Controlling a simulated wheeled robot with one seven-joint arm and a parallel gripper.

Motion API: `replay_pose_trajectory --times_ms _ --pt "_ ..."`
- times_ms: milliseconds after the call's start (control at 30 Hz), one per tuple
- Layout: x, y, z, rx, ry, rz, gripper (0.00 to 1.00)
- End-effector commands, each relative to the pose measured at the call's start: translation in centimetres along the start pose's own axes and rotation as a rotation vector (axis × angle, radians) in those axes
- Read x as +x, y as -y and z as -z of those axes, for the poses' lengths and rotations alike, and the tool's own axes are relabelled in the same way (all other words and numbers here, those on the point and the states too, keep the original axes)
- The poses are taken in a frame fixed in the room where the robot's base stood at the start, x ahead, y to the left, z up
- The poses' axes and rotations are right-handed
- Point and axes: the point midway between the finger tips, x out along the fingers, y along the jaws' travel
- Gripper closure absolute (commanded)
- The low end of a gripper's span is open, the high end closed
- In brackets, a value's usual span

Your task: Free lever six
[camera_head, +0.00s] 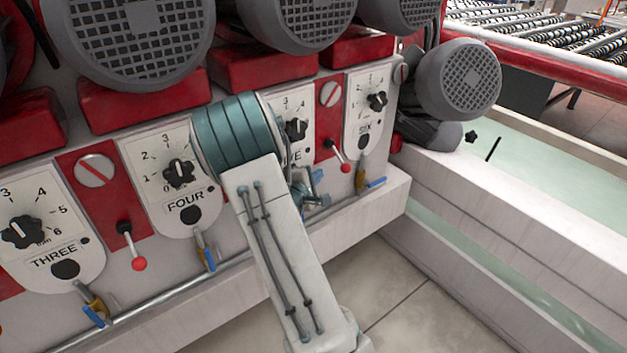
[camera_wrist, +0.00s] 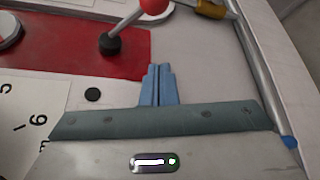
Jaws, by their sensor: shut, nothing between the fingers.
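The panel marked SIX (camera_head: 366,105) is at the right end of the red and white machine front in the head view. A lever with a red ball (camera_head: 345,168) stands on the red plate just left of it, its ball end down and right. Which panel this lever belongs to is not marked. A red-ball lever (camera_wrist: 153,6) on a dark pivot also shows at the top of the wrist view, partly cut off. My gripper (camera_wrist: 158,72) is shut and empty, its blue fingertips below and apart from that lever. In the head view my gripper (camera_head: 318,188) is partly hidden by my arm.
Small blue-handled valves, one below SIX (camera_head: 372,183), sit along a pipe under the panels. Another lever (camera_head: 138,263) stands between THREE and FOUR. Grey motors (camera_head: 460,80) overhang the panels. A white ledge (camera_head: 395,200) juts out below. The floor in front is clear.

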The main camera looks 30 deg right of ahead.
Motion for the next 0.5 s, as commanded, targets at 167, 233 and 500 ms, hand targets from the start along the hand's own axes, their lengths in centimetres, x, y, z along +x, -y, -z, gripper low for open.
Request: replay_pose_trajectory --times_ms 167,233,500 --pt "4.0 0.0 -0.2 0.000 0.004 0.001 1.00" --pt "5.3 0.0 -0.2 0.001 0.003 0.002 1.00" --pt "3.8 -0.1 -3.4 0.001 0.000 0.001 1.00"
